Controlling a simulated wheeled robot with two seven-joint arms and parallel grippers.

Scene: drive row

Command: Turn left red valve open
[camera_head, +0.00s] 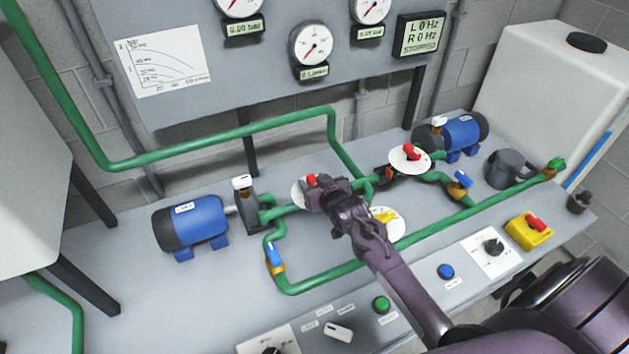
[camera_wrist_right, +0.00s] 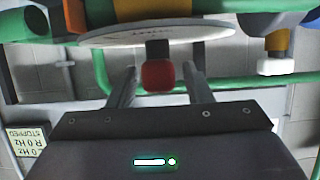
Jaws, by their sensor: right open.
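The left red valve handle (camera_head: 311,180) stands in front of a white round disc (camera_head: 299,193) on the green pipework, left of centre. My right gripper (camera_head: 322,192) is at this valve and partly covers the disc. In the right wrist view the red handle (camera_wrist_right: 158,75) lies between the two open fingers of the gripper (camera_wrist_right: 160,82), with a gap on both sides. The white disc (camera_wrist_right: 150,36) is just beyond it. My left gripper is not in view.
A second red valve (camera_head: 411,152) sits to the right, and a yellow valve (camera_head: 383,215) is close beside my right arm. Blue pumps (camera_head: 190,224) (camera_head: 462,132), blue-handled valves (camera_head: 274,254) and green pipes surround the spot. A gauge panel (camera_head: 270,75) stands behind.

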